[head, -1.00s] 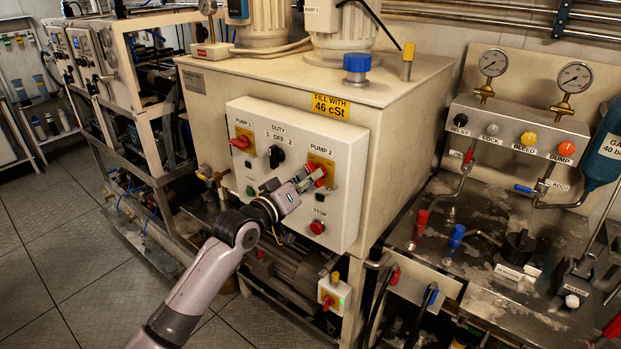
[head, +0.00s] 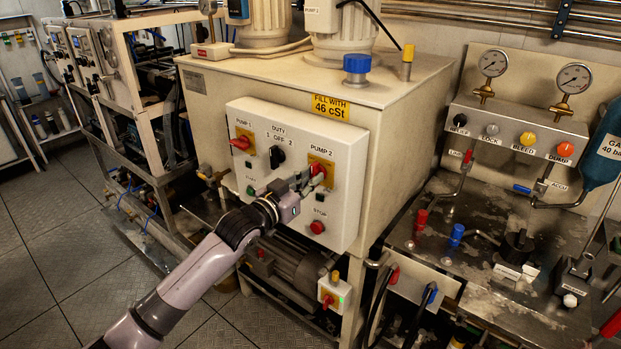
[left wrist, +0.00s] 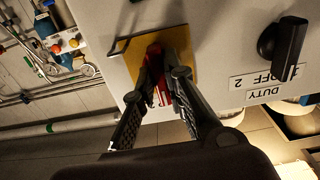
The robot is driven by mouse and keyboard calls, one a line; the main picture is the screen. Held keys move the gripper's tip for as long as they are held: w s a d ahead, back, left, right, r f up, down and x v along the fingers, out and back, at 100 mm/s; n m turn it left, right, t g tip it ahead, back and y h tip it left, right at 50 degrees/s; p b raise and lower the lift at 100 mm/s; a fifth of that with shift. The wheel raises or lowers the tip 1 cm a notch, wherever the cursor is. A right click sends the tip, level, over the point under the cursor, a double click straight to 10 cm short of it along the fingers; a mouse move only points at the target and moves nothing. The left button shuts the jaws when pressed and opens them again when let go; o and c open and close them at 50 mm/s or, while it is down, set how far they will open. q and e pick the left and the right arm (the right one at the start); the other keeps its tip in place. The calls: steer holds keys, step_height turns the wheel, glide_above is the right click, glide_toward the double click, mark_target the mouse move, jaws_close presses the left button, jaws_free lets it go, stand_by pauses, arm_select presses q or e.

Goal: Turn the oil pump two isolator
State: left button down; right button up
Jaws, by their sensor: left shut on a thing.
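The pump two isolator is a red rotary handle (head: 318,168) on a yellow plate (head: 329,179), under the PUMP 2 label at the right of the white control box (head: 268,207). My left gripper (head: 309,181) is shut on this handle and covers part of it in the head view. In the left wrist view the red handle (left wrist: 163,97) sits between the two dark fingers (left wrist: 166,76), with the yellow plate (left wrist: 120,46) behind. The exact angle of the handle is partly hidden. My right gripper is not in view.
The black duty switch (head: 276,156) and red pump one isolator (head: 240,142) are left on the same panel. The red stop button (head: 317,227) sits just below my gripper. A tank (head: 405,130) stands behind; a gauge panel (head: 515,128) is at right.

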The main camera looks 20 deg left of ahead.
arm_select(q)
steer(key=shift+f, duration=0.1)
stand_by(0.4)
steer(key=c, duration=1.6)
jaws_free()
steer(key=shift+c, duration=0.2)
steer(key=v, duration=1.2)
